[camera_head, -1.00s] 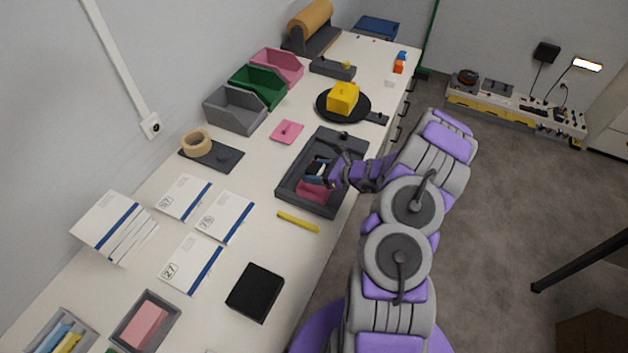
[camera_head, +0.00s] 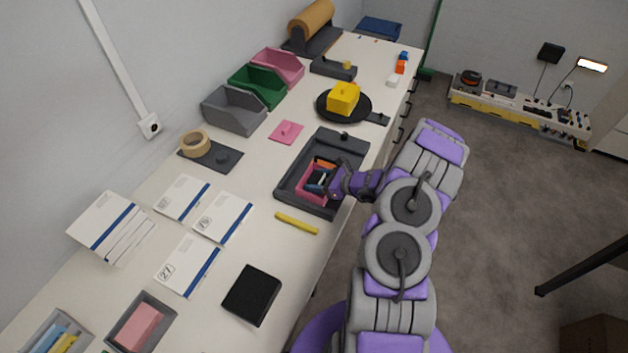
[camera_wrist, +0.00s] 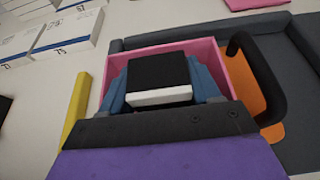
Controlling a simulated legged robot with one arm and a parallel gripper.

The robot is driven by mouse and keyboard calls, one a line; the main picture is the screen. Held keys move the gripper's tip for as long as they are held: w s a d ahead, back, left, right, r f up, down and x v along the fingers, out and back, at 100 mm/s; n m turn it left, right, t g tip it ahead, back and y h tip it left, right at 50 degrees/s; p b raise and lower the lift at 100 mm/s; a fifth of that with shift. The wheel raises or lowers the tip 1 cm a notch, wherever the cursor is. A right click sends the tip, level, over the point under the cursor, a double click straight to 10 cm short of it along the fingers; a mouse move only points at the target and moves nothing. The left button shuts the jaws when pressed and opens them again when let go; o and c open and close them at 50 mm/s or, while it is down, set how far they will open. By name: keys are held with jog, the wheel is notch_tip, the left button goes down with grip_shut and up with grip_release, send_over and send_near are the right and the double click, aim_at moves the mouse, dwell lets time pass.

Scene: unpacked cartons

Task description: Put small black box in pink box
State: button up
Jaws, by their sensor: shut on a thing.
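The pink box (camera_head: 307,192) is an open box inside a dark grey tray on the table. It also shows in the wrist view (camera_wrist: 205,50), with its pink walls around my fingers. My gripper (camera_wrist: 164,85) is shut on the small black box (camera_wrist: 157,68), with a blue finger pad on each side of it. The black box has a white strip along its near face. It is at or within the opening of the pink box; whether it touches the bottom is hidden. In the head view my gripper (camera_head: 324,182) reaches over the tray from the right.
The dark tray (camera_head: 287,189) has raised walls, and an orange piece (camera_head: 324,163) lies beside the pink box. A dark handle (camera_wrist: 262,75) stands close to my gripper. A yellow stick (camera_head: 297,222) lies in front. A larger black box (camera_head: 252,295) sits nearer on the table.

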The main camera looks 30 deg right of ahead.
jog(key=shift+s+d+f, duration=0.15)
jog(key=shift+d+f, duration=0.05)
jog(key=shift+d, duration=0.15)
jog(key=o, duration=1.1)
jog(key=shift+a+f, duration=0.1)
jog(key=shift+a, duration=0.3)
